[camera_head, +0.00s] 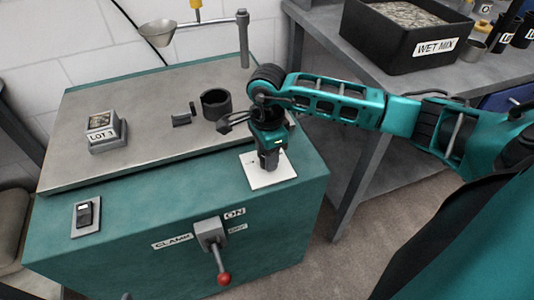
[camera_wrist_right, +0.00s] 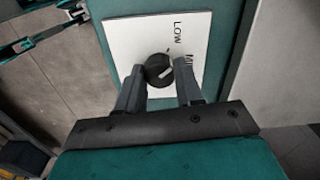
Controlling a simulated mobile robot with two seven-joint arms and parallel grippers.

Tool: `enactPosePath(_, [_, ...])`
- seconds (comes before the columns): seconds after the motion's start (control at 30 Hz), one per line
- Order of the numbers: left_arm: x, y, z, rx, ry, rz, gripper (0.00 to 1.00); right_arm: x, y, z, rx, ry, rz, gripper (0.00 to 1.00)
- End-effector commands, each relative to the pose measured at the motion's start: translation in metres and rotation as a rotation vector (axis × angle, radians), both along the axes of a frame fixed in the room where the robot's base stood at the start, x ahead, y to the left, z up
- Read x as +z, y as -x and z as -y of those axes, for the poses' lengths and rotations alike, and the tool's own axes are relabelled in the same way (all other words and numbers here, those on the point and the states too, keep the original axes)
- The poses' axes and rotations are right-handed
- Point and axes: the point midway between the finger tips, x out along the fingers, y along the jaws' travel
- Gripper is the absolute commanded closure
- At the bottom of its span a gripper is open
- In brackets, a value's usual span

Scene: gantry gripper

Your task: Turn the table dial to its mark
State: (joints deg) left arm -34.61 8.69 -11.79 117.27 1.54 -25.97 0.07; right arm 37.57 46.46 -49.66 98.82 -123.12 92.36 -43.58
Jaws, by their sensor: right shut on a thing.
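The dial (camera_wrist_right: 159,70) is a round black knob with a pale pointer line, on a white plate (camera_wrist_right: 130,38). In the right wrist view the plate reads LOW, beside a second label partly hidden by a finger. The pointer line slants toward the upper right, roughly at that second label. My right gripper (camera_wrist_right: 160,76) has a finger on each side of the dial and is shut on it. In the head view my right gripper (camera_head: 268,160) points down onto the white plate (camera_head: 284,178) at the teal table's front right corner and hides the dial.
On the teal table (camera_head: 130,225) are a LOT 1 block (camera_head: 107,132), a black ring (camera_head: 215,104) and an upright post (camera_head: 243,40). A red-knobbed clamp lever (camera_head: 222,262) sticks out in front. A WET MIX bin (camera_head: 400,38) stands on the bench at right.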

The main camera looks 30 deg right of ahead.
Motion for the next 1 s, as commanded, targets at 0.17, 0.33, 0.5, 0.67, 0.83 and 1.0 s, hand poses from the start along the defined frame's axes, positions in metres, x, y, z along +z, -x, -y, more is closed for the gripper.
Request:
enactPosePath(0.17, [0.0022, -0.0020, 0.0002, 0.000, 0.001, 0.005, 0.57, 0.0009, -0.0003, 0.0004, -0.167, 0.001, 0.001, 0.94])
enactPosePath(0.33, [0.0048, -0.0040, 0.0006, 0.001, 0.002, 0.010, 0.57, 0.0008, 0.0000, 0.0002, -0.323, 0.001, 0.000, 0.94])
enactPosePath(0.5, [0.0065, -0.0048, 0.0008, 0.003, 0.004, 0.012, 0.57, 0.0010, 0.0001, 0.0001, -0.461, 0.000, 0.000, 0.94])
enactPosePath(0.67, [0.0066, -0.0044, 0.0004, 0.004, 0.003, 0.012, 0.57, 0.0009, 0.0001, 0.0000, -0.565, 0.000, 0.000, 0.94])
enactPosePath(0.83, [0.0067, -0.0042, -0.0004, 0.005, 0.001, 0.012, 0.57, 0.0007, 0.0001, -0.0001, -0.640, 0.000, 0.000, 0.94])
enactPosePath(1.0, [0.0056, -0.0028, -0.0015, 0.007, -0.001, 0.008, 0.57, 0.0006, 0.0000, -0.0001, -0.682, 0.000, 0.000, 0.94])
